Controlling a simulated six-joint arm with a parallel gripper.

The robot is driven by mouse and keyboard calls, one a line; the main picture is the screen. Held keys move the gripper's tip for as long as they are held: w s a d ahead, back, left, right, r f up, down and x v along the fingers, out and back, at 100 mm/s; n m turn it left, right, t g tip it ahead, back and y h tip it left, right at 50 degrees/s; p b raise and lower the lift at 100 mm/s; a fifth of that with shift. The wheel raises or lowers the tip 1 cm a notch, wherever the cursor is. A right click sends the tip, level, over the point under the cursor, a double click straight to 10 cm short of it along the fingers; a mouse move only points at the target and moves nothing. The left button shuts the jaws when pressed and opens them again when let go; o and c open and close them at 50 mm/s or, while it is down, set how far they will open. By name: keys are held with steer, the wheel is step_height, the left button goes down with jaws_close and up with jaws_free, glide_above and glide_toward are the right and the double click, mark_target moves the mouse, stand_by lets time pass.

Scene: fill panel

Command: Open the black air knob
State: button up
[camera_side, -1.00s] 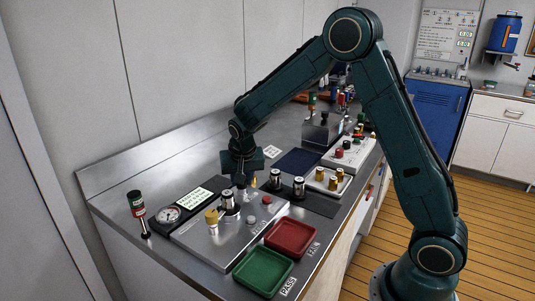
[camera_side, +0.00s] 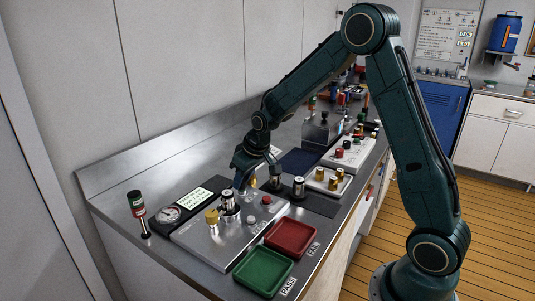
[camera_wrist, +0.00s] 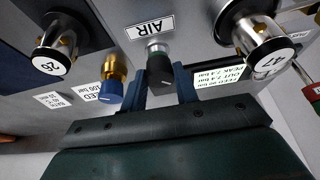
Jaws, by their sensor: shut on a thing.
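The black air knob (camera_wrist: 160,70) sits on a metal stem below the AIR label (camera_wrist: 150,27) in the wrist view. My gripper (camera_wrist: 160,85) has one finger on each side of the knob and is shut on it. In the side view my gripper (camera_side: 242,185) reaches down to the metal panel (camera_side: 205,245), just behind a silver cylinder (camera_side: 227,203). The knob itself is hidden or too small to make out there. My wrist is tilted, with the fingers pointing down and to the left.
A blue-capped brass feed valve (camera_wrist: 110,88) stands close beside my fingers. Cylinders marked 26 (camera_wrist: 54,55) and 47 (camera_wrist: 265,45) stand on either side.

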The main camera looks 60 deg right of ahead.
steer(key=n+y, duration=0.1)
steer(key=n, duration=0.2)
steer(key=n+y, duration=0.1)
steer(key=n, duration=0.2)
steer(key=shift+d+g, duration=0.15)
steer(key=shift+g, duration=0.15)
steer(key=shift+n+y, duration=0.3)
steer(key=o, duration=1)
steer(key=shift+c, duration=0.2)
steer(key=shift+r, duration=0.1)
steer(key=v, duration=1.3)
steer(key=shift+r, duration=0.35)
